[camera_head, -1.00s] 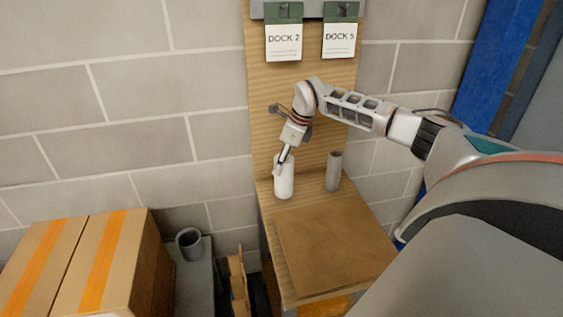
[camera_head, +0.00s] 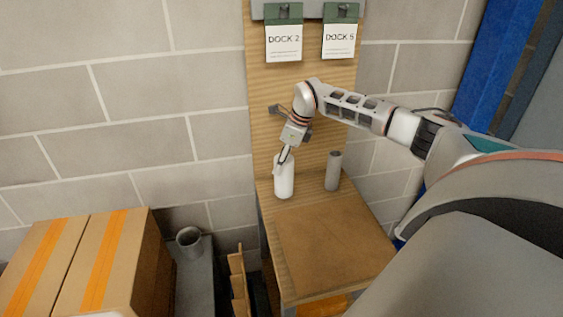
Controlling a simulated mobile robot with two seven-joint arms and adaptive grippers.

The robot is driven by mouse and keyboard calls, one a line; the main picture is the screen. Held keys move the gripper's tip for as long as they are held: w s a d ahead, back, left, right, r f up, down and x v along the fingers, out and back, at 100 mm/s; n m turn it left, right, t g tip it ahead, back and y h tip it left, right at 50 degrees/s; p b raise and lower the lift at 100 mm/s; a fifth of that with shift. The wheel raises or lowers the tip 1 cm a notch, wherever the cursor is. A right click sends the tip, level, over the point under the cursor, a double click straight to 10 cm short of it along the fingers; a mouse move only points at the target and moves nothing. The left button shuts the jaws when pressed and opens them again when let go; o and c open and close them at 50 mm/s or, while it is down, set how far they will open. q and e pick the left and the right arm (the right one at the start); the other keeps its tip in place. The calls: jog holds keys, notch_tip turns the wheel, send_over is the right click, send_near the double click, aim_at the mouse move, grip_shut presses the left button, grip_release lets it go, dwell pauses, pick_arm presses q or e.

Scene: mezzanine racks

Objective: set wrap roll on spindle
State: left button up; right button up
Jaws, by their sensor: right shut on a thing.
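A white wrap roll (camera_head: 284,179) stands upright at the back left corner of the wooden bench (camera_head: 330,245). My right gripper (camera_head: 283,158) is shut on the roll's upper part, coming down from above. The fingers are small in the picture and partly merge with the roll. A grey upright cylinder (camera_head: 333,172) stands to the right of the roll, apart from it. I cannot tell whether the cylinder is the spindle, or whether a spindle is hidden inside the roll.
Taped cardboard boxes (camera_head: 140,262) fill the lower left. A grey cup (camera_head: 189,241) stands on a grey surface between boxes and bench. Dock cards (camera_head: 284,42) hang on the wooden backboard (camera_head: 268,110). The bench's front part is clear. A blue post (camera_head: 497,75) stands at right.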

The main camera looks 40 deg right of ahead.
jog(key=shift+f, duration=0.45)
jog(key=o, duration=1.2)
